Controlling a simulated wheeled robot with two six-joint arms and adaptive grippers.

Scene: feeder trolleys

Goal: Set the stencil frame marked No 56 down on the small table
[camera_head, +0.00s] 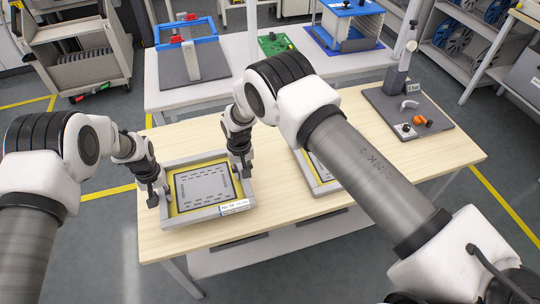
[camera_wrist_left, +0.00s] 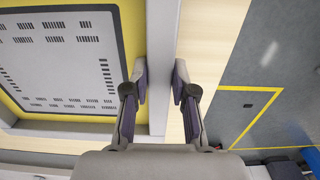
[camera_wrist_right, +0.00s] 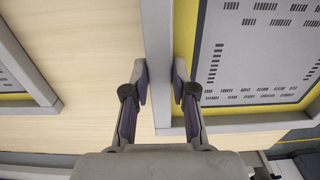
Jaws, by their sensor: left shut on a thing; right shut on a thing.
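A stencil frame (camera_head: 190,217), with a grey rim, yellow border and slotted grey plate, is level at the left end of the light wooden table (camera_head: 420,155). Its front rim bears a white label (camera_head: 235,207), too small to read surely. My left gripper (camera_head: 154,192) is shut on its left rim, which also shows in the left wrist view (camera_wrist_left: 162,40). My right gripper (camera_head: 243,168) is shut on its right rim, seen in the right wrist view (camera_wrist_right: 157,40). I cannot tell whether the frame touches the tabletop.
A second stencil frame (camera_head: 325,187) lies to the right, partly hidden by my right arm. A grey stand (camera_head: 408,112) with small orange parts is at the table's right end. Behind, a white bench (camera_head: 225,90) carries a blue-framed fixture (camera_head: 188,45) and a green board (camera_head: 274,44).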

